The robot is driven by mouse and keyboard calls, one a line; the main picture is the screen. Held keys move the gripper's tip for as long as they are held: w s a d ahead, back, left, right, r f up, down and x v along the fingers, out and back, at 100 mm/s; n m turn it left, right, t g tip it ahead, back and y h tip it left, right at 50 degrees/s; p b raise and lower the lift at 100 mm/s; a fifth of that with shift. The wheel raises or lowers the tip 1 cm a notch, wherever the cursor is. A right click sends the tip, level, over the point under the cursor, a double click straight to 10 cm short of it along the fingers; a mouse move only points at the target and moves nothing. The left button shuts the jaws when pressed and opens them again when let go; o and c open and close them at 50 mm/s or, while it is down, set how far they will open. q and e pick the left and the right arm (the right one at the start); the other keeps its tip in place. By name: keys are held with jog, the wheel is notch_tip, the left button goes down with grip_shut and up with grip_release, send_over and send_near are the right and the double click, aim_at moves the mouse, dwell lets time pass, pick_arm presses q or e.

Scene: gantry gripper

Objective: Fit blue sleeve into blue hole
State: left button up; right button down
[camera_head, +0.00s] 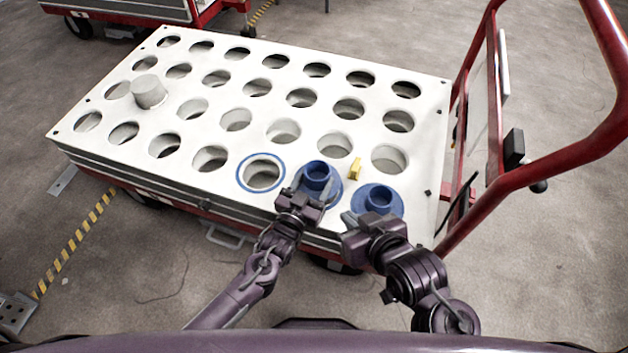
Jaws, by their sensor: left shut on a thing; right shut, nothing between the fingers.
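A white panel (222,110) with rows of round holes lies on top of a cart. The blue-ringed hole (240,172) is empty, in the front row. Just right of it is a blue sleeve (317,170) with a wide flange. My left gripper (301,188) is shut on this sleeve at its near left side and hides part of the flange. A second blue sleeve (380,196) stands further right at the panel's front corner. My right gripper (352,220) is shut and empty, beside the near left edge of that second sleeve.
A small yellow block (355,168) stands on the panel between the two sleeves. A grey-white cylinder (149,91) stands on the panel's left part. The cart's red handle frame (588,150) rises at the right. Another cart is behind.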

aim_at(314, 190)
pick_arm(q)
jog(key=shift+f+b, duration=1.35)
jog(key=shift+f, duration=0.3)
jog(key=o, duration=1.2)
jog(key=shift+s, duration=0.1)
jog(key=p+v, duration=0.2)
jog(key=v, duration=0.5)
jog(key=shift+s+a, duration=0.15)
jog(key=shift+s, duration=0.1)
jog(key=shift+r, duration=0.1)
